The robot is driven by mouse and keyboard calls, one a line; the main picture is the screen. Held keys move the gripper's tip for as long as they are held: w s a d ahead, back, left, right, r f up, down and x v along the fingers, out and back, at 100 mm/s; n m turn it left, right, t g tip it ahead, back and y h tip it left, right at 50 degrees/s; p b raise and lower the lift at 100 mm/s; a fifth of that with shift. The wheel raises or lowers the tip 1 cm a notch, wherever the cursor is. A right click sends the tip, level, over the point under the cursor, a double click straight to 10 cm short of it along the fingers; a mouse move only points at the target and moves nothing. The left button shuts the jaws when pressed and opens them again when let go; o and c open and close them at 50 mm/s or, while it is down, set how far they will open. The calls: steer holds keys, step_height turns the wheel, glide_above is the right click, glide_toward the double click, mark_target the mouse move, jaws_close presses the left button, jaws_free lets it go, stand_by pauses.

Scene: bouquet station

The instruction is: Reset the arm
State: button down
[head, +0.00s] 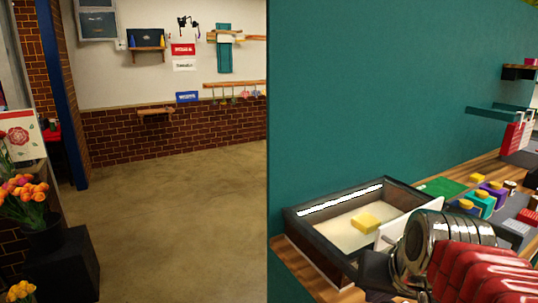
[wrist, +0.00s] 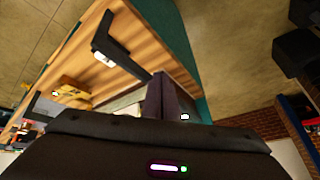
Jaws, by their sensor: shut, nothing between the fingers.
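My arm is in the lower right of the head view, with a shiny silver joint and a red ribbed section. My gripper shows in the wrist view (wrist: 166,82) as dark fingers above the wide black housing. It is shut and empty. In the head view, my arm's end is low, close to the right side of a black-framed tray (head: 310,262) on the wooden bench (head: 470,172); the arm's end is partly hidden there, and I cannot tell if it touches anything.
A yellow block (head: 366,223) lies in the tray. Several coloured blocks and a green mat (head: 443,187) are on the bench to the right. A teal wall (head: 370,90) stands behind. Orange flowers (head: 25,195) are at far left. The concrete floor (head: 190,200) is clear.

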steer(key=s+a+f+n, duration=0.3)
steer(key=s+a+f, duration=0.1)
steer(key=s, duration=0.4)
steer(key=shift+s+a+f, duration=0.2)
steer(key=shift+s+f, duration=0.05)
steer(key=shift+f, duration=0.25)
stand_by(0.8)
